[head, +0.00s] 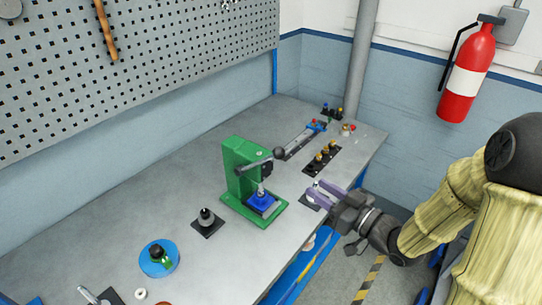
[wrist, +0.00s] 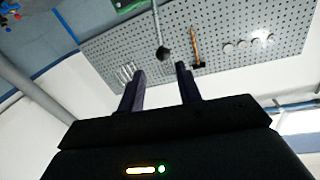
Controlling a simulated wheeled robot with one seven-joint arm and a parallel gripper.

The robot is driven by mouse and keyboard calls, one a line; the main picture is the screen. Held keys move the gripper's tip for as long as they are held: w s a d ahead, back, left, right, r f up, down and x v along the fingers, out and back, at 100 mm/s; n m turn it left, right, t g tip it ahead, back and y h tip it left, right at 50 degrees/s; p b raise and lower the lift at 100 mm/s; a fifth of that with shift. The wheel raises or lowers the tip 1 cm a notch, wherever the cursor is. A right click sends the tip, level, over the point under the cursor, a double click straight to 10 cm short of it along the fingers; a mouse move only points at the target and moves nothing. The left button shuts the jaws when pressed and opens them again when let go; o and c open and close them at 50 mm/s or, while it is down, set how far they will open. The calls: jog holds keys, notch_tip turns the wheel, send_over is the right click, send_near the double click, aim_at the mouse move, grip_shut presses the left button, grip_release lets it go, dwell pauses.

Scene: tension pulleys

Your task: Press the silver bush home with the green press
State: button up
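The green press (head: 236,163) stands on the bench at the middle of the head view. Its lever ends in a dark ball knob (head: 279,153), raised toward the right. A blue holder (head: 262,204) sits on the press base. A small silver part, which may be the bush or the press ram, shows just above the holder; I cannot tell which. My gripper (head: 320,191) is open and empty, right of the press and apart from it. In the wrist view, the ball knob (wrist: 163,53) shows beyond and between my two purple fingers.
A dark peg on a black plate (head: 207,218) and a blue round tray (head: 159,260) stand left of the press. A pegboard (head: 140,60) hangs above the bench. The bench's front edge runs beneath my gripper.

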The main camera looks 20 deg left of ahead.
aim_at(271, 157)
jog(key=shift+a, duration=0.1)
jog(key=p+x, duration=0.6)
jog(key=x, duration=1)
jog(key=shift+w+a+r, duration=0.1)
jog(key=shift+w+a+p, duration=0.3)
jog(key=shift+a+p, duration=0.05)
jog(key=shift+a, duration=0.05)
jog(key=shift+c, duration=0.2)
grip_shut()
